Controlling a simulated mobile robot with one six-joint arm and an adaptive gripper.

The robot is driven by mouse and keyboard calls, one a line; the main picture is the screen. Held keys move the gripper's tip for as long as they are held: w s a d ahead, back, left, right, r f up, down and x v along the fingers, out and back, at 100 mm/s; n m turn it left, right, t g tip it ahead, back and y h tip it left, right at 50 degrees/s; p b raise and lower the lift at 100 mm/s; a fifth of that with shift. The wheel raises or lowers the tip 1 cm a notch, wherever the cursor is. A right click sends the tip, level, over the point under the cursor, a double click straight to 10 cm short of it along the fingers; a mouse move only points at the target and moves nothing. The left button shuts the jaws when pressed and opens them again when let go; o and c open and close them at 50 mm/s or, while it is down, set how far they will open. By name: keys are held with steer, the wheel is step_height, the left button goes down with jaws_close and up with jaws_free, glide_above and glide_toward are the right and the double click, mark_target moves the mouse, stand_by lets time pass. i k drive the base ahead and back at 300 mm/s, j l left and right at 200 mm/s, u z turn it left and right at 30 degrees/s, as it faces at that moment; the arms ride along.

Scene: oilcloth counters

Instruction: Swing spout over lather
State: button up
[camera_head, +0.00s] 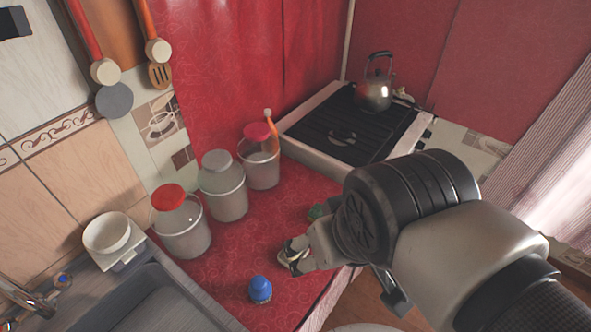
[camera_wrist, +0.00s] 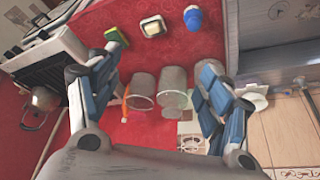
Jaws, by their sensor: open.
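The metal spout (camera_head: 28,298) shows only partly at the lower left edge of the head view, beside the sink (camera_head: 160,305). A small knob with a blue centre (camera_head: 62,279) sits close to it. The sink basin is cut off by the frame, and I see no lather in its visible part. In the wrist view a dark basin (camera_wrist: 268,22) lies at the upper right. My gripper (camera_wrist: 163,55) is open and empty above the red counter, well to the right of the spout.
Several lidded canisters (camera_head: 181,230) stand along the wall between sink and stove. A white bowl (camera_head: 107,233) stands behind the sink. A blue-capped bottle (camera_head: 260,289) and a green sponge (camera_wrist: 117,33) are on the red counter (camera_head: 228,262). A kettle (camera_head: 375,95) stands on the stove.

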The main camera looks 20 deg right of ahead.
mark_target(21, 297)
steer(key=u, duration=1.9)
steer(key=l+z, duration=0.35)
steer(key=z, duration=0.15)
steer(key=l+z, duration=0.35)
steer(key=z, duration=0.15)
